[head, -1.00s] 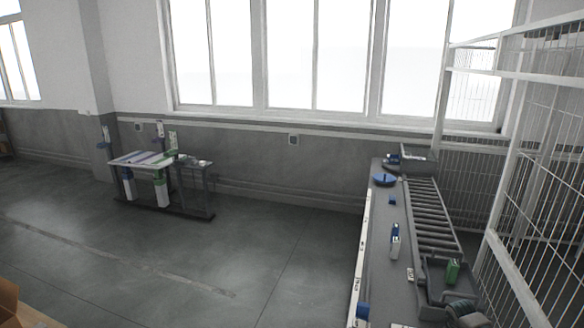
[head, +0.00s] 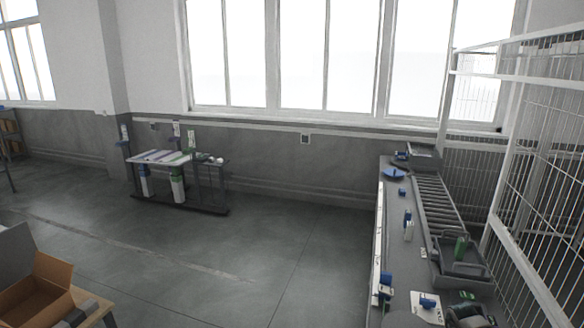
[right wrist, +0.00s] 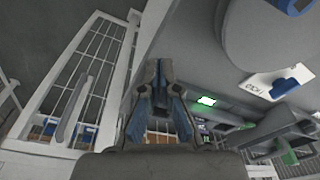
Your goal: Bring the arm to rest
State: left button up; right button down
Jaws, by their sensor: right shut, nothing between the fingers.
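My right gripper (right wrist: 158,75) is in the middle of the right wrist view. Its dark fingers with blue inner pads come together at the tips, with nothing held. It hangs over the grey bench, which shows tilted in that view. I cannot clearly make it out in the head view. My left gripper is not in view. White and green lift columns (head: 177,186) stand at a low table (head: 152,157) by the far wall.
The long grey bench (head: 395,249) carries a roller conveyor (head: 437,205) and several small blue and white parts. A white wire cage (head: 535,190) borders it on the right. An open cardboard box (head: 40,290) is at lower left. The floor (head: 240,250) between is clear.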

jog(key=s+a+f+m+t+y, duration=0.1)
jog(key=a+f+m+t+y, duration=0.3)
jog(key=a+f+m, duration=0.75)
jog(key=s+a+f+m+t+y, duration=0.15)
jog(key=a+f+m+y, duration=0.55)
jog(key=a+f, duration=0.85)
jog(key=s+d+f+m+h+b, duration=0.15)
jog(key=s+f+m+h, duration=0.25)
jog(key=s+f+m, duration=0.8)
jog(key=s+d+f+m+h, duration=0.2)
jog(key=s+f+m+h, duration=0.2)
jog(key=s+f+m, duration=0.85)
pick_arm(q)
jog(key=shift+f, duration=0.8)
pick_arm(e)
jog(key=s+f+m+g, duration=0.1)
jog(key=s+m, duration=0.2)
jog(key=s, duration=0.6)
jog(key=s+f+m+g, duration=0.1)
jog(key=s+m, duration=0.3)
jog(key=s, duration=0.6)
jog(key=s+f+m+g+h, duration=0.1)
jog(key=s+f+m+g, duration=0.1)
jog(key=s, duration=0.8)
jog(key=shift+s+m+g, duration=0.15)
jog(key=shift+m+g, duration=0.4)
jog(key=shift+m, duration=0.45)
